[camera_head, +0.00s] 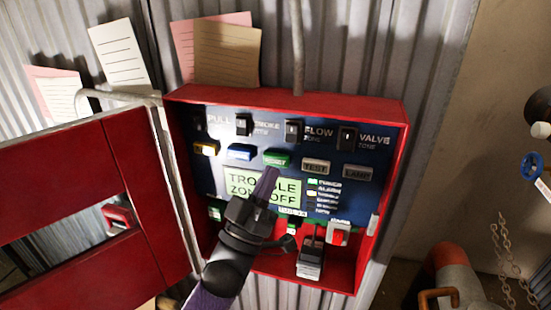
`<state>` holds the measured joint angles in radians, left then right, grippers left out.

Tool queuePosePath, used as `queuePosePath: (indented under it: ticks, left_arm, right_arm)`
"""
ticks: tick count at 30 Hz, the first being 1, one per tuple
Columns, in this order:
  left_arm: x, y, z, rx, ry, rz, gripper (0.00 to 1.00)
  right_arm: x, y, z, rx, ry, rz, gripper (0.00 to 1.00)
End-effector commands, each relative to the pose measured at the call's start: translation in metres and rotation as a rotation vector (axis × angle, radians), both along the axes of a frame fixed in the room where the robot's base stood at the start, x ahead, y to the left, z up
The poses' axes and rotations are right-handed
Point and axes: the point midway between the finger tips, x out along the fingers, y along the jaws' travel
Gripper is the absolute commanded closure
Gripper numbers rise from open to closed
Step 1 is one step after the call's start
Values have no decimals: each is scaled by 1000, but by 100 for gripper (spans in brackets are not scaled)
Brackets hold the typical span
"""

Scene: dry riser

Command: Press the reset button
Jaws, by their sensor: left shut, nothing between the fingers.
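The open red panel box (285,98) has a dark blue face with a row of buttons. A yellow button (205,148), a blue button (240,153), a green button (277,159) and grey TEST (315,166) and LAMP (357,173) buttons sit in that row. The labels on the coloured buttons are too small to read, so I cannot tell which is reset. My left gripper (267,181) is shut and empty. Its tips are just below the green button in the picture, over the lit display (245,190) reading TROUBLE ZON OFF. Contact cannot be told. My right gripper is not in view.
The red door (75,165) stands open to the left. Several switches (293,131) line the panel top. Paper notes (226,52) hang above. A pipe (455,270) and chains (503,250) are at right.

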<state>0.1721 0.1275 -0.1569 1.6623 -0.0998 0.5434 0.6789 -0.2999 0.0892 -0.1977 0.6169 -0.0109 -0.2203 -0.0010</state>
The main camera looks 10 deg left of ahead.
Motion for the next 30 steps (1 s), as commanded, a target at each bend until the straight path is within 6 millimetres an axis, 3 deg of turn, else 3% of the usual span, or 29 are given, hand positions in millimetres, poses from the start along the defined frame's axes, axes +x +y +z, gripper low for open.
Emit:
queuePosePath:
  ticks: [13, 30]
  left_arm:
    - [-42, 1, 2, -1, 2, 0, 100]
    - [-45, 2, 1, 0, 0, 0, 100]
  right_arm:
    - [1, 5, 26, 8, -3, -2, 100]
    - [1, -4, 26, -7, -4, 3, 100]
